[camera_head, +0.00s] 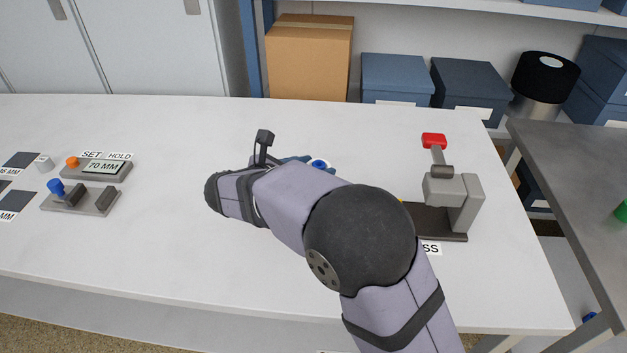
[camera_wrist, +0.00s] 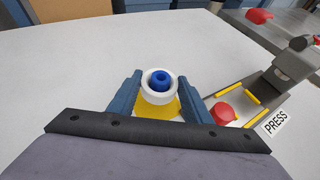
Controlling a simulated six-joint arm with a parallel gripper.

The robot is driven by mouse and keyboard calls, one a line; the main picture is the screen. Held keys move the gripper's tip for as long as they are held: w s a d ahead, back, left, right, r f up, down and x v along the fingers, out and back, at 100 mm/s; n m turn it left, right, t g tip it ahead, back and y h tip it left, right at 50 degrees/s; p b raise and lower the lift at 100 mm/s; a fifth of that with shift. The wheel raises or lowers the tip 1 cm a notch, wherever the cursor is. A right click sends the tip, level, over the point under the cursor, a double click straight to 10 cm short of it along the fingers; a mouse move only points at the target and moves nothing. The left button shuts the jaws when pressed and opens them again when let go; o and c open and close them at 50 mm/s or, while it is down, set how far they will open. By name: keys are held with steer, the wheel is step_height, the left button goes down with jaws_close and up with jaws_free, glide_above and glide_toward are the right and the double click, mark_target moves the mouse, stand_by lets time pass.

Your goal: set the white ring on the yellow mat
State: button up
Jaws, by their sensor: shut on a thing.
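The white ring (camera_wrist: 149,87) is between the two blue fingers of my gripper (camera_wrist: 160,82) in the wrist view. My gripper is shut on it. A blue round piece (camera_wrist: 160,78) shows in the ring's middle. The yellow mat (camera_wrist: 158,109) shows on the near side of the ring, between the fingers; I cannot tell whether the ring touches it. In the head view my arm hides the mat and most of the gripper; the blue piece (camera_head: 320,163) shows just past the arm.
A grey press (camera_head: 462,195) with a red handle stands to the right. In the wrist view a red round piece (camera_wrist: 222,113) sits on its base among yellow strips. A gauge block (camera_head: 97,168) and a blue-knobbed fixture (camera_head: 80,198) are at left. The back middle of the table is clear.

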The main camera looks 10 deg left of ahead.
steer(key=shift+f, duration=1.85)
steer(key=shift+f+b, duration=0.15)
steer(key=shift+b, duration=0.15)
steer(key=o, duration=1.1)
steer(key=shift+c, duration=0.2)
steer(key=shift+s+a+r, duration=0.1)
steer(key=shift+r, duration=0.15)
steer(key=v, duration=1.1)
steer(key=shift+s+a+r+p, duration=0.1)
steer(key=shift+s+a+p, duration=0.05)
steer(key=shift+s+p, duration=0.2)
